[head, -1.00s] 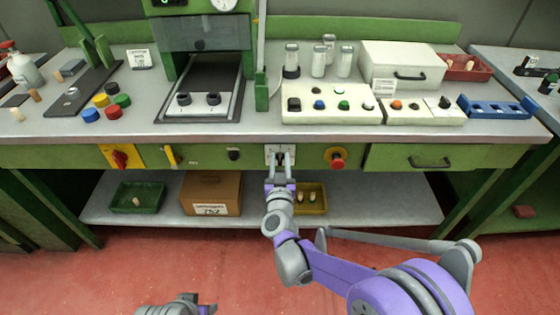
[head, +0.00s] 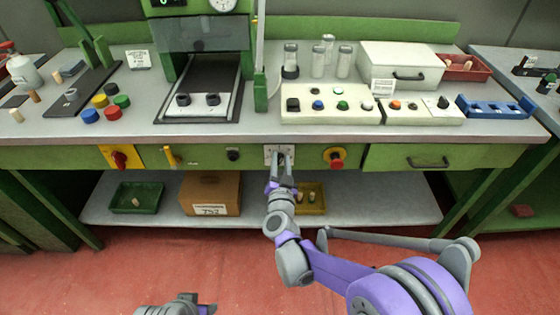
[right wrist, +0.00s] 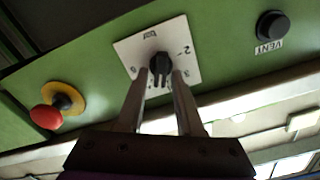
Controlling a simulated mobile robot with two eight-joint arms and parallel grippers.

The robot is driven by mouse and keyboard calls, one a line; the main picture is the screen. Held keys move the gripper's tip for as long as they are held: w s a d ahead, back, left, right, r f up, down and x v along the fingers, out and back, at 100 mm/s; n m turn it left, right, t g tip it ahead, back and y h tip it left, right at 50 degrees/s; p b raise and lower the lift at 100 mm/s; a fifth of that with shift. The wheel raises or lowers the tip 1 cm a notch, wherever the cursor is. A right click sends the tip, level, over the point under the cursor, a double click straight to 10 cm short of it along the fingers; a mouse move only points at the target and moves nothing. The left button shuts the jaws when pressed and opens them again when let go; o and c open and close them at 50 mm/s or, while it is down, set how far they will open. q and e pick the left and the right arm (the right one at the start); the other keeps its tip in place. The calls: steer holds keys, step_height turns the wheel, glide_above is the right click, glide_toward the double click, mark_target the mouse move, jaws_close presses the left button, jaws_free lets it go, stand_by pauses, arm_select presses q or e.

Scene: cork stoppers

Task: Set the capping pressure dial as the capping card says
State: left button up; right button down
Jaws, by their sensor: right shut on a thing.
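The capping pressure dial is a black knob (right wrist: 160,64) on a white marked plate (right wrist: 186,50) on the green front panel. The plate also shows in the head view (head: 268,150). My right gripper (head: 280,155) is at the dial, with its two fingers on either side of the knob, shut on it in the right wrist view (right wrist: 161,80). A "2" is legible on the plate; the pointer's exact setting is hard to tell. A white card (head: 139,59) stands at the back left of the bench and another label (head: 382,86) leans by the white box; their text is too small to read.
A red stop button (head: 336,157) on a yellow disc is close right of the dial. A black VENT button (head: 233,155) is to its left, then a yellow lever (head: 169,155) and a red-yellow switch (head: 119,159). A shelf with trays and a carton (head: 210,192) lies below.

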steer(key=m, duration=0.3)
steer(key=shift+d+f+m, duration=0.1)
steer(key=shift+f+m, duration=0.05)
steer(key=shift+m, duration=0.25)
steer(key=shift+d+f+m, duration=0.1)
steer(key=shift+f+m, duration=0.05)
steer(key=shift+m, duration=1.65)
steer(key=shift+f+m, duration=0.2)
steer(key=shift+m, duration=1.6)
steer(key=shift+d+f+m, duration=0.1)
steer(key=shift+f+m, duration=0.05)
steer(key=shift+m, duration=1.65)
steer(key=c, duration=0.8)
jaws_free()
steer(key=shift+c, duration=0.2)
steer(key=shift+s, duration=0.1)
